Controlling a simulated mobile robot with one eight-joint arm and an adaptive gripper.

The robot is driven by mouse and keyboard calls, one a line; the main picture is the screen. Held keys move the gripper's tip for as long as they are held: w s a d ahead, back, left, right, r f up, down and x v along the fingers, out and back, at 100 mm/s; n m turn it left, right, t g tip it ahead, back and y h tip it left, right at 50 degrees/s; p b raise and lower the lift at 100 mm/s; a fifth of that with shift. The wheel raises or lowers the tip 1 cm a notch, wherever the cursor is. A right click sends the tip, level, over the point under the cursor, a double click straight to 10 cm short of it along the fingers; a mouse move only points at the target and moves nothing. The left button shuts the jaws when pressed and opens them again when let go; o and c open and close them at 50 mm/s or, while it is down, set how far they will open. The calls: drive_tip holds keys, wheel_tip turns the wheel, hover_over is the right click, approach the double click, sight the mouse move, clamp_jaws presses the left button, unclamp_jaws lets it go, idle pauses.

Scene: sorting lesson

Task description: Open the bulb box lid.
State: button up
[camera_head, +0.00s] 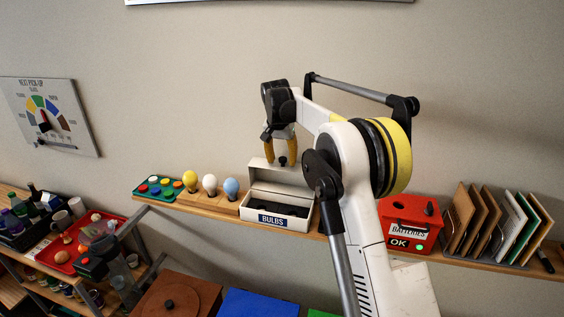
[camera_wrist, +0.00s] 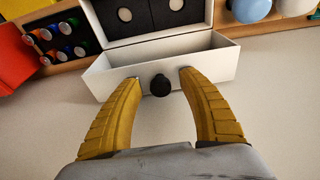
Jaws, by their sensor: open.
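The white bulb box (camera_head: 247,213) stands on the wall shelf with a "BULBS" label on its front. Its lid (camera_head: 268,176) is raised at the back, and the dark inside of the box shows. In the wrist view the box's black insert with pale round spots lies at the top, and the white lid (camera_wrist: 105,82) is nearer to me. A black knob (camera_wrist: 160,86) sits on the lid's edge. My gripper (camera_head: 281,162) is open at the raised lid. In the wrist view its yellow fingers (camera_wrist: 159,77) stand on either side of the knob, with gaps showing.
Yellow (camera_head: 190,180), white (camera_head: 210,183) and blue (camera_head: 231,187) bulbs stand left of the box. A green tray (camera_head: 143,187) of coloured pieces is farther left. A red battery box (camera_head: 421,222) and upright panels stand at right. The wall is close behind.

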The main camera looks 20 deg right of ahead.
drive_tip(key=v, duration=1.1)
drive_tip(key=s+a+f+n+t+b, duration=0.1)
drive_tip(key=s+a+f+n+b, duration=0.1)
drive_tip(key=s+f+b, duration=0.6)
drive_tip(key=s+a+f+n+t+b, duration=0.1)
drive_tip(key=s+a+f+b, duration=0.1)
drive_tip(key=s+b, duration=0.65)
drive_tip(key=s+a+f+n+t+y+b, duration=0.1)
drive_tip(key=s+f+b, duration=0.9)
drive_tip(key=s+f, duration=1.5)
drive_tip(key=a+f+n+t, duration=0.1)
drive_tip(key=n, duration=0.1)
drive_tip(key=shift+a+n+t+y+b, duration=0.2)
drive_tip(key=shift+n+t+y+b, duration=0.1)
drive_tip(key=shift+n+t, duration=0.1)
